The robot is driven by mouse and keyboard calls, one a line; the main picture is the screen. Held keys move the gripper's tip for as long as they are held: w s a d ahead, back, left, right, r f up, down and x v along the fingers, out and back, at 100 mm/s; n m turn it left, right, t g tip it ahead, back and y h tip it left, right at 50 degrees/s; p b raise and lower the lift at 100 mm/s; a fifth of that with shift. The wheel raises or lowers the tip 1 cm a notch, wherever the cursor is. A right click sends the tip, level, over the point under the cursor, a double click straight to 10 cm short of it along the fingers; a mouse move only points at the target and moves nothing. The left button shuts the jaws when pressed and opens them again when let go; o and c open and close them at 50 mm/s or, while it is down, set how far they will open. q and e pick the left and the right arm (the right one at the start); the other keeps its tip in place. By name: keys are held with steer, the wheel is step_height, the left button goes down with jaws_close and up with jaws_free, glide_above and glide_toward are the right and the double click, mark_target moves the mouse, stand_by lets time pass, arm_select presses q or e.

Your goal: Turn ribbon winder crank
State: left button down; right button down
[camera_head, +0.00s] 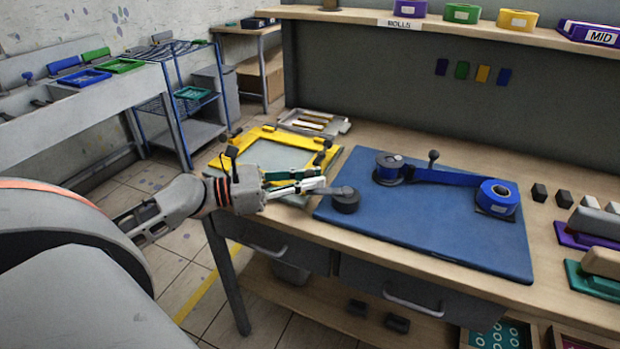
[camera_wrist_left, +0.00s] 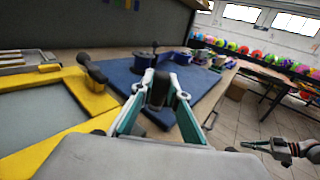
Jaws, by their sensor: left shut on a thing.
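The ribbon winder crank (camera_head: 345,201) shows as a dark round piece with a grey top at the left edge of the blue mat (camera_head: 440,235). My left gripper (camera_head: 323,186) reaches it from the left and is shut on it. In the left wrist view the fingers (camera_wrist_left: 161,90) close around a dark part, and they hide much of it. A dark blue spool (camera_head: 389,168) stands further back on the mat. A blue ribbon (camera_head: 445,177) runs from it to a blue roll (camera_head: 497,196) at the right. My right gripper (camera_wrist_left: 262,146) shows in the left wrist view, apart from the bench.
A yellow frame (camera_head: 270,136) lies left of the mat, beside my left gripper. A knobbed post (camera_head: 433,157) stands behind the ribbon. Purple and green stamp-like tools (camera_head: 590,238) sit at the bench's right. The mat's front is clear.

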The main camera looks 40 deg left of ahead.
arm_select(q)
steer(key=c, duration=1.9)
jaws_free()
steer(key=shift+a, duration=0.1)
steer(key=v, duration=1.2)
